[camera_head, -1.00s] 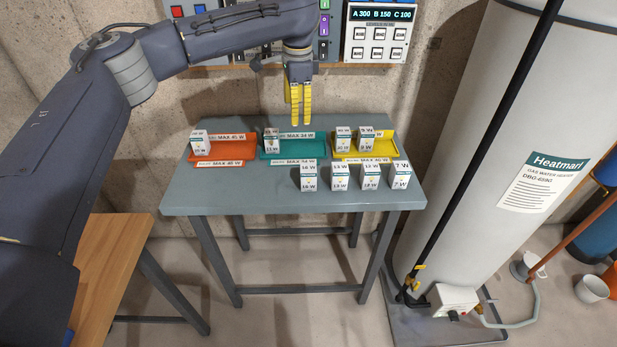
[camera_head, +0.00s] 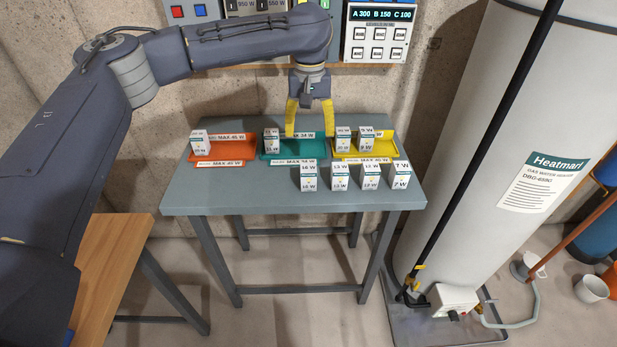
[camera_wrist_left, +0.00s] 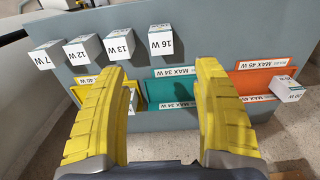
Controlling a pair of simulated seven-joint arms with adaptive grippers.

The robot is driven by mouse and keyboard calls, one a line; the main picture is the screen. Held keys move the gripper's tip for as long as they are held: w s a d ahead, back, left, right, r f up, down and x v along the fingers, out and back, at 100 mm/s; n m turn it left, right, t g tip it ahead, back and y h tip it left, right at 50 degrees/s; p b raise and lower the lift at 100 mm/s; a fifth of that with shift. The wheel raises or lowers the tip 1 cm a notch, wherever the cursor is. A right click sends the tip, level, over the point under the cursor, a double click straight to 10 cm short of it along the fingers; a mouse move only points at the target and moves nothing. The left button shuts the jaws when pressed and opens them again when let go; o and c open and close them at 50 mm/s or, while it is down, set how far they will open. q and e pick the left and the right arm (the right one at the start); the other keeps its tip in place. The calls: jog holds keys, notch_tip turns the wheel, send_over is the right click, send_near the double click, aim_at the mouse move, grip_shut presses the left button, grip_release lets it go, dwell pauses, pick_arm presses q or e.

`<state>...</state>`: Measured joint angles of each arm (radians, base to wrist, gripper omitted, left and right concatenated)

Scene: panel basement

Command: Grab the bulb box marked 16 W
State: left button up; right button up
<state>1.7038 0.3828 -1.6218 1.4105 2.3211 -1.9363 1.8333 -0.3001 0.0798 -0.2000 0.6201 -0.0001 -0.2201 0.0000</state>
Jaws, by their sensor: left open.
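The bulb box marked 16 W (camera_head: 308,177) is a small white box with a teal band. It stands upright on the grey table, in front of the teal tray (camera_head: 284,154), leftmost of the front row. In the left wrist view the 16 W box (camera_wrist_left: 160,40) shows at the top middle, beyond the fingertips. My left gripper (camera_head: 310,134) has yellow fingers spread apart over the teal tray, with nothing between them. It also shows in the left wrist view (camera_wrist_left: 163,70), open and behind the box. My right gripper is in neither view.
Boxes marked 13 W (camera_head: 340,177), 12 W (camera_head: 370,176) and 7 W (camera_head: 400,175) stand right of the 16 W box. An orange tray (camera_head: 235,150) and a yellow tray (camera_head: 385,152) flank the teal one. The table's front left is clear.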

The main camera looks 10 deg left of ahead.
aim_at(309, 168)
pick_arm(q)
notch_tip(309, 168, down, 11)
jog(key=shift+f, duration=0.2)
jog(key=shift+w+a+f, duration=0.1)
jog(key=shift+f, duration=1.35)
jog(key=shift+w+a+f, duration=0.1)
jog(key=shift+f, duration=1.3)
jog(key=shift+c, duration=0.5)
jog(key=c, duration=1.2)
